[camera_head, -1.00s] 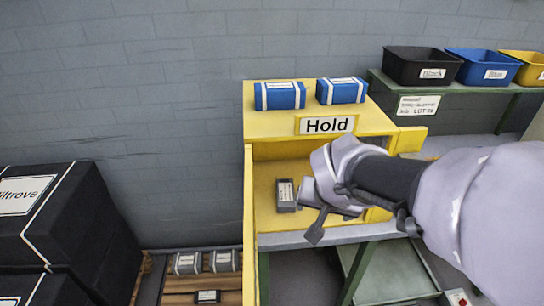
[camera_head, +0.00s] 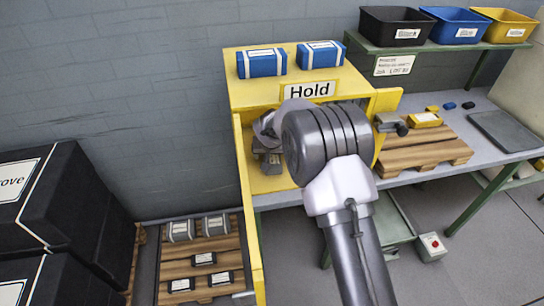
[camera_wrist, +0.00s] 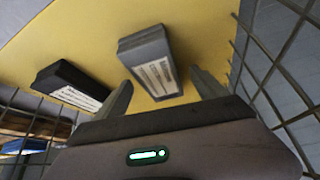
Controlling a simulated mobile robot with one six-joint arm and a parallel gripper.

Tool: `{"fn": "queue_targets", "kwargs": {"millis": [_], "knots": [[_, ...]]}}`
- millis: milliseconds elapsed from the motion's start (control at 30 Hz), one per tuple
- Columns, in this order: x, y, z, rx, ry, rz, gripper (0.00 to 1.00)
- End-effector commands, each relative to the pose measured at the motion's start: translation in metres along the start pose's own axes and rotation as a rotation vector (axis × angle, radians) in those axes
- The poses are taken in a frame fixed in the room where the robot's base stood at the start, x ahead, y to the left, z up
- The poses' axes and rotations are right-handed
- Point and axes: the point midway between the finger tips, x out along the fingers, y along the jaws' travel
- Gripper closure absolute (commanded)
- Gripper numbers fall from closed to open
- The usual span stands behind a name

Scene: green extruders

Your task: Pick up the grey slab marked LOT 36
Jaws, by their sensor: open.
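A grey slab (camera_wrist: 150,62) with a white printed label lies on the yellow floor of the Hold station in the wrist view. Its print is too small to read, so I cannot tell whether it says LOT 36. A darker slab (camera_wrist: 72,86), also labelled, lies to its left, apart from it. My gripper (camera_wrist: 162,88) is open, its fingers pointing at the grey slab, one on either side of its near end; contact cannot be told. In the head view my arm covers most of the station's opening, and the slabs are largely hidden.
The yellow Hold station (camera_head: 238,95) has side walls and two blue boxes (camera_head: 262,63) on top. Wire mesh (camera_wrist: 275,75) shows near my gripper. A wooden pallet (camera_head: 450,152) stands right on the bench. A floor pallet (camera_head: 205,258) holds grey and black boxes. Black crates (camera_head: 85,205) stand left.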

Motion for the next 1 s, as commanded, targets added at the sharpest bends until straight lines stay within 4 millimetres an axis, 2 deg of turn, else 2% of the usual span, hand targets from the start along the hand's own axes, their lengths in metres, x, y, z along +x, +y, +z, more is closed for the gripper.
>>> {"fn": "queue_targets", "kwargs": {"millis": [33, 100, 633, 1000], "knots": [[0.009, -0.0001, 0.0013, 0.001, 0.0, -0.001, 0.18], [0.0134, -0.0001, 0.0021, 0.0, -0.001, 0.0, 0.18], [0.013, -0.0001, 0.002, 0.0, 0.0, 0.0, 0.2], [0.0124, -0.0002, 0.0019, 0.0, 0.0, 0.0, 0.93]]}}
